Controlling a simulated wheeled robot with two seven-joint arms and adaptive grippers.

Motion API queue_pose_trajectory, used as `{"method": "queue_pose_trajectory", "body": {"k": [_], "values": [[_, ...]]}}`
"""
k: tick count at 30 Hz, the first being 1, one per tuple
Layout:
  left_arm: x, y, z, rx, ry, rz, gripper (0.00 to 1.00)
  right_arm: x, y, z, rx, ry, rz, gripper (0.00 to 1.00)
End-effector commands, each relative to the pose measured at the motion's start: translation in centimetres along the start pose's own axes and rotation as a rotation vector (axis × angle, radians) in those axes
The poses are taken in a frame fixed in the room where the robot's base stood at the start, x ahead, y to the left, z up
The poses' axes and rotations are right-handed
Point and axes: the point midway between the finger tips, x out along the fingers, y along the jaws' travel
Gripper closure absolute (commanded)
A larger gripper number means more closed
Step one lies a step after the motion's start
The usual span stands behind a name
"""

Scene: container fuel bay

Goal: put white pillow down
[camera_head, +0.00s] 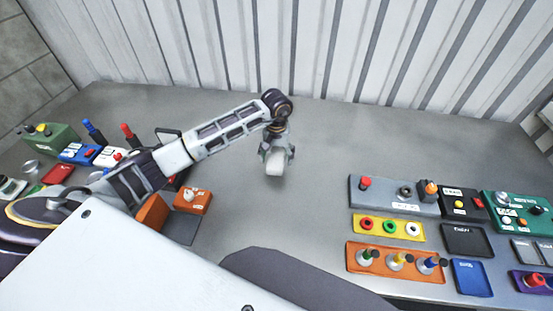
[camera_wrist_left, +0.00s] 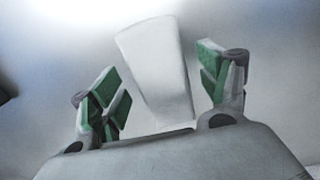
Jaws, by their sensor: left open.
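The white pillow (camera_head: 275,163) is at the middle of the grey table, directly below my left gripper (camera_head: 277,150). In the left wrist view the pillow (camera_wrist_left: 157,68) is a pale, tapered block between the two green-padded fingers. The fingers of my left gripper (camera_wrist_left: 160,90) are spread apart, with a visible gap on each side of the pillow. I cannot tell from these views whether the pillow rests fully on the table. My right gripper is not in view.
Control boxes and trays, including a yellow tray (camera_head: 389,228) and an orange tray (camera_head: 395,262), stand at the right. More boxes, such as a green one (camera_head: 48,140), crowd the left. The grey table (camera_head: 310,205) is clear around the pillow. A corrugated wall (camera_head: 330,50) rises behind.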

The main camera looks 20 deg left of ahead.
Motion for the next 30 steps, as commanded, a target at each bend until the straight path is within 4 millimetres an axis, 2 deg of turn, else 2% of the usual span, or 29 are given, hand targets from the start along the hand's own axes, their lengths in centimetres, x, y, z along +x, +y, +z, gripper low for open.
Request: {"method": "queue_pose_trajectory", "body": {"k": [21, 30], "values": [[-7.8, 0.0, -0.1, 0.001, 0.004, 0.0, 0.24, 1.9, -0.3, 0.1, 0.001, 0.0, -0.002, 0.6], [-10.1, 0.0, 0.0, 0.0, 0.0, -0.001, 0.24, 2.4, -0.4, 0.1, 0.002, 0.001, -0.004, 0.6]]}}
